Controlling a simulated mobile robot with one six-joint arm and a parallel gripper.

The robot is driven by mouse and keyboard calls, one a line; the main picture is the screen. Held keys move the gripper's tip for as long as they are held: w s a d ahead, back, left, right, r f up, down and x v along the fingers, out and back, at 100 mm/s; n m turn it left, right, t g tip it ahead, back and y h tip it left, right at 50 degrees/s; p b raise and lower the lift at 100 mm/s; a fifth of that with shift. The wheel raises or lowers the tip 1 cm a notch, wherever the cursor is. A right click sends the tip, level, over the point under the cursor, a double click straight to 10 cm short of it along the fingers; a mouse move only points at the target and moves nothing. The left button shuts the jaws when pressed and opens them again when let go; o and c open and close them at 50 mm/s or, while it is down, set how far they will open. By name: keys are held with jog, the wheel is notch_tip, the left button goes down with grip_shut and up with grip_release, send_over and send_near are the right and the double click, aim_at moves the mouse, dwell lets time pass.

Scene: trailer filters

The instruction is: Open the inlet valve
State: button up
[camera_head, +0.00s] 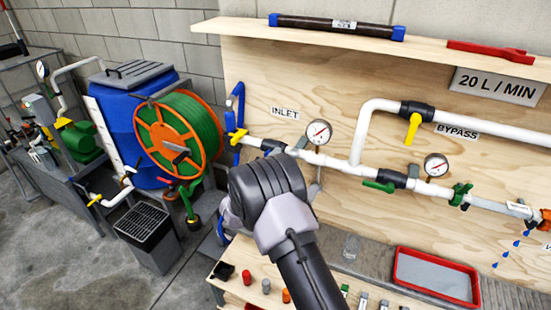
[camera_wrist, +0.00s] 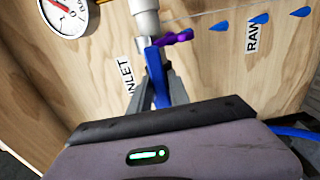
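The INLET label (camera_head: 285,113) is on the wooden panel above the left end of a white pipe. A dark valve body (camera_head: 272,146) sits on that pipe just above my wrist. A yellow handle (camera_head: 237,136) is at the pipe's left end. My gripper's fingers are hidden behind my arm in the head view. In the wrist view, my gripper (camera_wrist: 156,72) reaches toward the white pipe (camera_wrist: 145,18), beside the INLET label (camera_wrist: 125,80). A blue strip (camera_wrist: 157,90), possibly a lever, shows between the fingers. Whether they grip it is unclear. A purple part (camera_wrist: 173,38) lies just beyond.
A gauge (camera_head: 318,132) is right of my wrist. Further right are a yellow bypass lever (camera_head: 413,128) and a green lever (camera_head: 378,186). A hose reel (camera_head: 180,138) stands left. A red tray (camera_head: 436,278) is below. A blue hose (camera_wrist: 292,132) shows near my gripper.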

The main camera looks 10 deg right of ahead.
jog(key=shift+o, duration=1.1)
jog(key=p+v, duration=0.1)
jog(key=v, duration=1.6)
jog(key=shift+s+p, duration=0.2)
jog(key=shift+p, duration=0.15)
jog(key=shift+a, duration=0.1)
